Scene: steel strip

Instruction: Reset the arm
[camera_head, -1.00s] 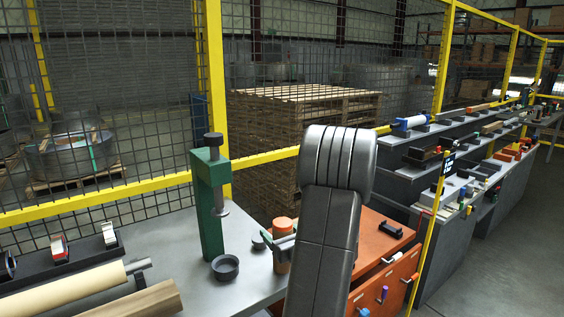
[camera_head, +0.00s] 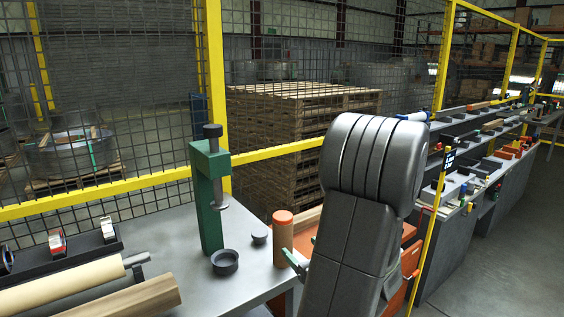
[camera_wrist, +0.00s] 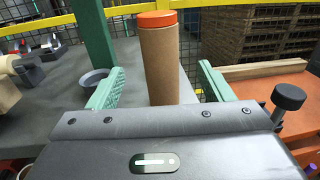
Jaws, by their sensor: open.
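A brown cardboard tube (camera_head: 283,243) with an orange cap stands upright near the right edge of the grey table (camera_head: 180,240). My gripper (camera_head: 295,263) is just to its right in the head view, partly hidden behind my arm. In the wrist view, the green fingers of my gripper (camera_wrist: 158,82) are spread wide and empty. The tube (camera_wrist: 160,62) shows upright beyond the gap between them, apart from both fingers.
A green press stand (camera_head: 209,190) rises left of the tube, with a dark round cup (camera_head: 225,262) at its foot. A cream roll (camera_head: 70,285) lies at the left. Yellow-framed mesh fencing (camera_head: 120,185) runs behind the table. Orange drawers (camera_head: 398,290) stand right of my arm.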

